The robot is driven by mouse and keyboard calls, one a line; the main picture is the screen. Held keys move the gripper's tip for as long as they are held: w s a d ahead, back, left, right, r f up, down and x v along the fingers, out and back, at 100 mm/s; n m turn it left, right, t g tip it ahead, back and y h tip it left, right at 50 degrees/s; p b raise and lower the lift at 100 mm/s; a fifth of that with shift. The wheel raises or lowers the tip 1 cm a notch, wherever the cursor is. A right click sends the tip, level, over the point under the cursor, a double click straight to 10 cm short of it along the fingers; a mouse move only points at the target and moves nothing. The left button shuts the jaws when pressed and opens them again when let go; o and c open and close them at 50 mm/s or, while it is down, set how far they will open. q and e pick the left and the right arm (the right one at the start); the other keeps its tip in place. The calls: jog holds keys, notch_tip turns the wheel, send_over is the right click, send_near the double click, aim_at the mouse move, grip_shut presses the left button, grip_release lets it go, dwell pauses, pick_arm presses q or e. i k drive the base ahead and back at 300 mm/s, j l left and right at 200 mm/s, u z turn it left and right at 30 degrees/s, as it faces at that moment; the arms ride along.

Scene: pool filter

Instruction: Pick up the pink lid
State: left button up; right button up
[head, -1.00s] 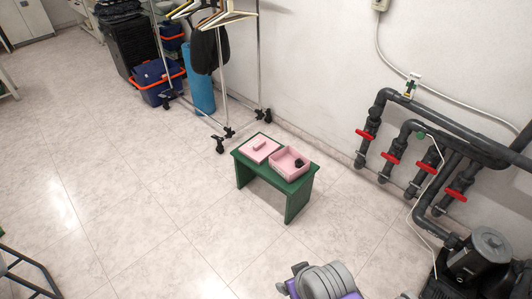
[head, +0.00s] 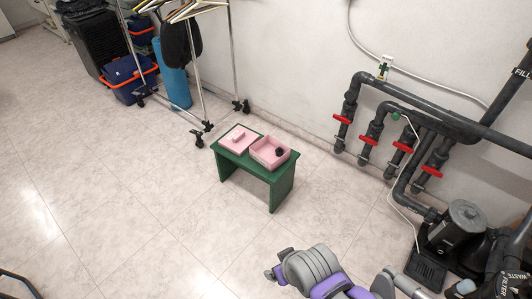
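The pink lid (head: 240,138) lies flat on the left part of a small green bench (head: 256,172). It is a flat square with a small raised handle on top. A pink open box (head: 270,153) sits beside it on the right part of the bench, with a small dark round object (head: 279,152) inside. A grey and purple arm part of mine shows at the bottom of the head view. Neither gripper's fingers can be made out, and nothing touches the lid.
A wheeled clothes rack (head: 193,80) stands behind the bench to the left. Grey pipes with red valve handles (head: 368,139) run along the wall at right, near a dark pump (head: 458,228). The tiled floor (head: 110,190) in front and left of the bench is clear.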

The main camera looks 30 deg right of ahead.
aim_at(238, 141)
jog(key=i+l+u, duration=0.3)
jog(key=i+l, duration=0.2)
jog(key=i+l+u, duration=0.2)
jog(key=l, duration=0.2)
jog(key=i+l+u, duration=0.15)
jog(key=l, duration=0.2)
jog(key=i+l+u, duration=0.3)
jog(key=l, duration=0.45)
jog(key=i, duration=0.1)
